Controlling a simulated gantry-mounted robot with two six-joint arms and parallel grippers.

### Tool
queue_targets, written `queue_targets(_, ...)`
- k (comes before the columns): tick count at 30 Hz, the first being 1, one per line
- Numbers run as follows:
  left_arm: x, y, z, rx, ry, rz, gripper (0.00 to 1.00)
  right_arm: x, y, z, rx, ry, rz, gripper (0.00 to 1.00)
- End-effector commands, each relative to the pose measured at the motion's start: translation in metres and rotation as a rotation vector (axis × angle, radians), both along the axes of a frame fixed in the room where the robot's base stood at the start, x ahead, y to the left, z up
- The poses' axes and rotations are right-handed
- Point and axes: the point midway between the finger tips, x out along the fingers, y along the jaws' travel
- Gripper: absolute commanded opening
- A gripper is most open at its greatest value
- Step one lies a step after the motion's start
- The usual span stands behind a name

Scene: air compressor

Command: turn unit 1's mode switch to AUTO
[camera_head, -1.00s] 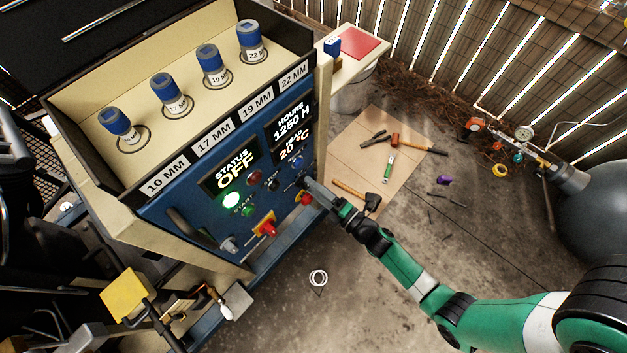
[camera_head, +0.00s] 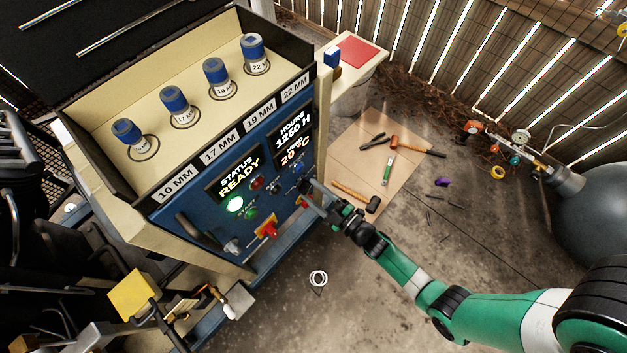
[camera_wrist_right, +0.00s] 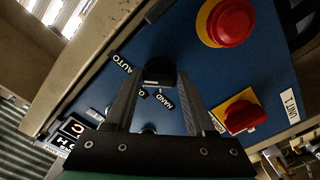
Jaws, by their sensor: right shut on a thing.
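Unit 1's blue panel (camera_head: 185,213) carries a status display (camera_head: 238,175) reading READY. In the right wrist view the black mode switch knob (camera_wrist_right: 159,70) sits among the labels AUTO (camera_wrist_right: 122,63), O (camera_wrist_right: 142,93) and HAND (camera_wrist_right: 165,101). My right gripper (camera_head: 309,187) is at the right side of the panel; in the wrist view its fingers (camera_wrist_right: 160,82) are shut on the knob, one on each side. In the head view the gripper largely hides the knob. My left gripper is not in view.
A red emergency button (camera_wrist_right: 234,22) on a yellow ring and a red rotary handle (camera_wrist_right: 244,117) on a yellow plate are close to the gripper. A green lamp (camera_head: 235,204) is lit.

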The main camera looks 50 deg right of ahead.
Motion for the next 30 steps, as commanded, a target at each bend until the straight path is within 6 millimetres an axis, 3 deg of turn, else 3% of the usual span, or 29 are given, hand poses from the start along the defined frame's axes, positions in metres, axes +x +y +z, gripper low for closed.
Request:
queue_targets(19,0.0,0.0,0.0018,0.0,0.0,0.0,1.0,0.0003,0.0004,0.0009,0.062,-0.005,0.001,0.0)
queue_targets(20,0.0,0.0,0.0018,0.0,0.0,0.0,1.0,0.0003,0.0004,0.0009,0.062,-0.005,0.001,0.57)
queue_targets(25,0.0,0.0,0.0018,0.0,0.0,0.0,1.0,0.0002,0.0004,0.0006,0.061,-0.004,0.001,0.85)
queue_targets(30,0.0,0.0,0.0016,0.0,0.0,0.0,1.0,0.0002,0.0003,0.0004,0.06,-0.004,0.0,0.85)
